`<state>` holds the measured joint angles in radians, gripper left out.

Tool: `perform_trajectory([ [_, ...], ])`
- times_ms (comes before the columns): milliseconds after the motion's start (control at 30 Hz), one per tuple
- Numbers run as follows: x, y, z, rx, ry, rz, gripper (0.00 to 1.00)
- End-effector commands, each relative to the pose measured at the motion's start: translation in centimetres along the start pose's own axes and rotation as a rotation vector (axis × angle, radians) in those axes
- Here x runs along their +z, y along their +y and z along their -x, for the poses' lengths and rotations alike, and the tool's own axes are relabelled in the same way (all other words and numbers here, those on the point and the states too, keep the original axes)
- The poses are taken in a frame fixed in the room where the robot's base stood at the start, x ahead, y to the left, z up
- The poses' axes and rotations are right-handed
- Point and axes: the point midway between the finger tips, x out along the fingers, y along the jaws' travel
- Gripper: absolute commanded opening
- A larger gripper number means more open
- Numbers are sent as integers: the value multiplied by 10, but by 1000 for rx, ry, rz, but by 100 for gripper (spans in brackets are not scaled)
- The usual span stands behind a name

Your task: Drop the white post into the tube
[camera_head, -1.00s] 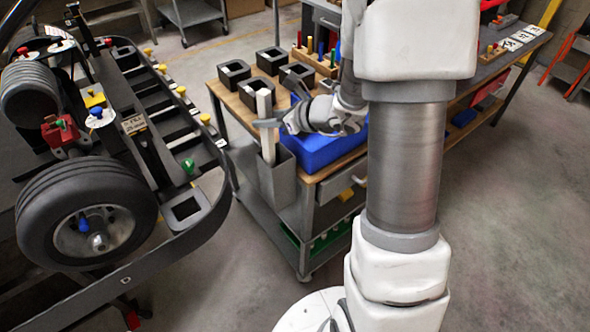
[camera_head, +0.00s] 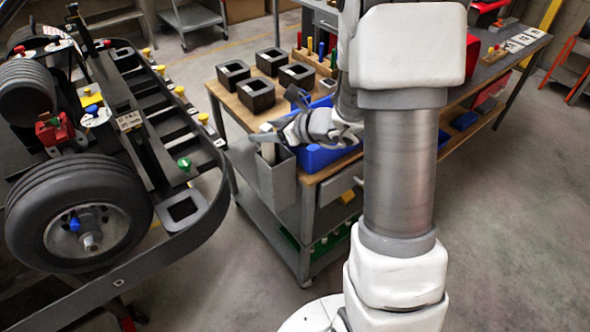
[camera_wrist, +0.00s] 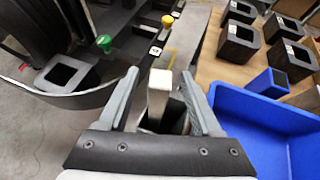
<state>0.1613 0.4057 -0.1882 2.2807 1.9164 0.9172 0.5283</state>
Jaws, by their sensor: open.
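The white post (camera_head: 267,150) stands in the mouth of the grey square tube (camera_head: 277,186) at the bench's front left corner, with only a short upper part showing above the rim. In the wrist view the post (camera_wrist: 159,94) rises from the dark tube opening (camera_wrist: 174,117) and leans slightly. Its lower part is hidden inside the tube. My gripper (camera_head: 271,136) is just above the tube. In the wrist view my gripper's (camera_wrist: 159,76) fingers are open, one on each side of the post, with gaps visible.
A blue bin (camera_head: 318,158) sits right beside the tube on the wooden bench. Several black square blocks (camera_head: 256,94) stand behind it. A kart with a large wheel (camera_head: 80,228) and a grey-edged frame is close on the left.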

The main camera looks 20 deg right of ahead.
Motion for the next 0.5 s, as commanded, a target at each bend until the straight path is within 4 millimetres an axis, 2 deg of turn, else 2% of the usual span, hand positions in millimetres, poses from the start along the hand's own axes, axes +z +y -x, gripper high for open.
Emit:
perform_trajectory([
  [167,-1,0,2,-1,2,-1,66],
  [267,1,-1,11,-3,0,-1,66],
  [367,1,-1,29,-5,0,-1,66],
  [500,2,-1,62,-6,-2,-1,66],
])
